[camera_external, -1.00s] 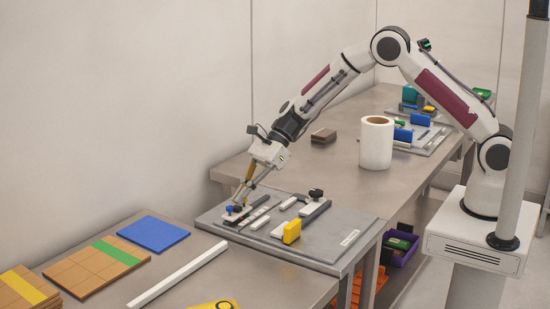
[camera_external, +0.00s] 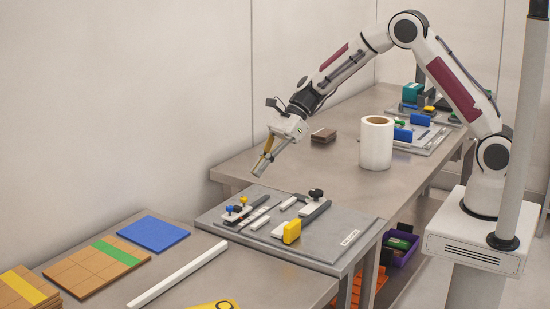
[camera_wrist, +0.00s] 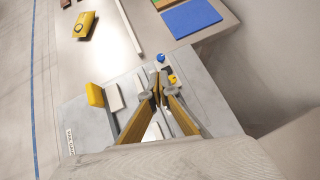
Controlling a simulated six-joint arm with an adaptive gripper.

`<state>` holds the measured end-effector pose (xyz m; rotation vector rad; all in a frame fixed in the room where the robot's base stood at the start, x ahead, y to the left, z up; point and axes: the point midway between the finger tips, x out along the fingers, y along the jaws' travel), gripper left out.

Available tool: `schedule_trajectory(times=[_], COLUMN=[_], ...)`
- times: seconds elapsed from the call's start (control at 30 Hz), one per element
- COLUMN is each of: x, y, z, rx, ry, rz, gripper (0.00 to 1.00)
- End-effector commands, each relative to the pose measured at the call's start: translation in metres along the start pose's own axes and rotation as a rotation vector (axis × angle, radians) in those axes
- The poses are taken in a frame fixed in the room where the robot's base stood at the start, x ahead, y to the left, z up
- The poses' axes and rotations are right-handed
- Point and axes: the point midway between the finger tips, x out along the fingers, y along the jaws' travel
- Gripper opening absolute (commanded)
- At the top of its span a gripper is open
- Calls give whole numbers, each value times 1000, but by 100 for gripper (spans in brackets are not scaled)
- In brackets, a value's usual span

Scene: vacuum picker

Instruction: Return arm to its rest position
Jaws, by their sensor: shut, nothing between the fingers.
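My gripper (camera_external: 257,174) is shut and empty. It hangs in the air above the back edge of the grey fixture plate (camera_external: 350,232), clear of the parts on it. In the wrist view my gripper's fingertips (camera_wrist: 153,94) are together, with the plate (camera_wrist: 75,112) below them. My arm reaches left from its base, with its elbow raised at the upper right.
The plate holds a yellow block (camera_external: 292,232), a blue knob (camera_external: 229,209) and a dark knob (camera_external: 316,194). A white roll (camera_external: 376,146) and a brown block (camera_external: 324,135) stand behind. A blue sheet (camera_external: 152,234) lies left. The air around my gripper is free.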

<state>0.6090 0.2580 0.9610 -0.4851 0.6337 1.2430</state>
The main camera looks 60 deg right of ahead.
Motion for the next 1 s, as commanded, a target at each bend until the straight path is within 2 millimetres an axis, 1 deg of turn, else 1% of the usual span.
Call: schedule_trajectory(times=[0.43, 0.57, 0.67, 0.77, 0.9, 1.0], x=[0, 0, 0, 1, 4, -2], y=[0, 0, 2, 8, 27, 43], z=[0, 0, -2, -11, -34, -46], rx=[-6, -39, -98, -180, -305, -407], ry=[0, 0, 6, 29, 76, 108], rz=[0, 1, 6, 27, 84, 125], gripper=[0, 0, 0, 0, 0, 0])
